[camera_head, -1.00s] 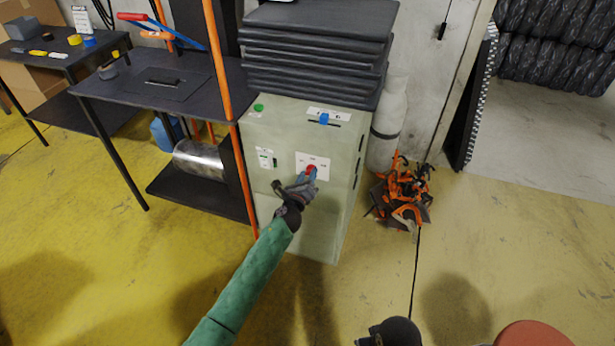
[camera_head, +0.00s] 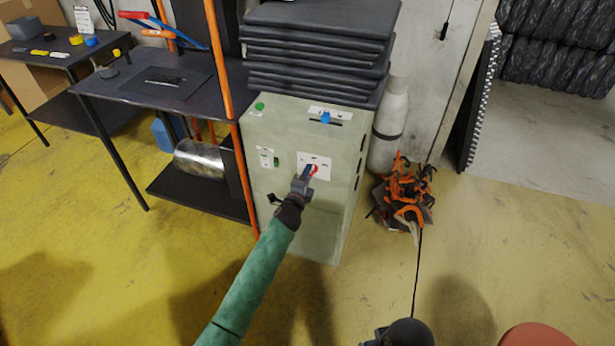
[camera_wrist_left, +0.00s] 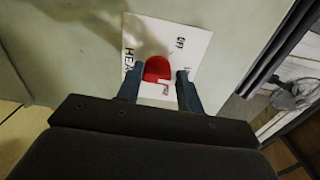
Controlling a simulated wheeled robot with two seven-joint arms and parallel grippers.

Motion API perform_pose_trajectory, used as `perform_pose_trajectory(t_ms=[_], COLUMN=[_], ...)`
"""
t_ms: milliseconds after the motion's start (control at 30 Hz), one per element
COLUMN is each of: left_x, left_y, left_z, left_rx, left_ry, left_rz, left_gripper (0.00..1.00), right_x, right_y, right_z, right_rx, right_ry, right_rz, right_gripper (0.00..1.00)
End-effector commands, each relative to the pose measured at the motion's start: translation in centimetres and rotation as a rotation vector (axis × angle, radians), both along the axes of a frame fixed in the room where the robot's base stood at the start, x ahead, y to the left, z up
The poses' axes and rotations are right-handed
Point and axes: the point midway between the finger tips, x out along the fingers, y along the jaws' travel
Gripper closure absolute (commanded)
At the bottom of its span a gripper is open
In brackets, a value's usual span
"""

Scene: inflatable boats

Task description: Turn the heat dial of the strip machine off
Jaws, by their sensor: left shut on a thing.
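The strip machine (camera_head: 335,215) is a pale green cabinet in the middle of the head view. Its heat dial (camera_head: 314,170) is a red knob on a white plate (camera_head: 326,162) on the front face. In the left wrist view the red dial (camera_wrist_left: 157,70) sits between my fingers, on the white plate (camera_wrist_left: 190,45) with black lettering, partly readable as "HEA" and "Off". My left gripper (camera_head: 306,172) is shut on the dial, and its fingers also show in the left wrist view (camera_wrist_left: 160,86). They hide part of the plate. My right gripper is not in view.
A blue slider (camera_head: 325,118) and a green button (camera_head: 260,106) are on the machine's top. Dark slabs (camera_head: 318,50) are stacked behind. A dark table (camera_head: 150,90) stands left; a grey cylinder (camera_head: 389,125) and orange clamps (camera_head: 405,195) stand right. The yellow floor in front is clear.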

Motion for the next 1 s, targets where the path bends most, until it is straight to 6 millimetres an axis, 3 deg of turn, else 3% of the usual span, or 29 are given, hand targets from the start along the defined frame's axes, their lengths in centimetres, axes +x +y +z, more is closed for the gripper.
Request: perform_pose_trajectory(t_ms=[1000], left_x=[0.0], left_y=[0.0], left_z=[-0.8], left_rx=[-0.87], left_ry=[0.285], left_rz=[0.002], left_gripper=[0.86], right_x=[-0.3], right_y=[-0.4], right_z=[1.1], right_rx=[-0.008], right_ry=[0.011], right_rz=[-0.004], right_gripper=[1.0])
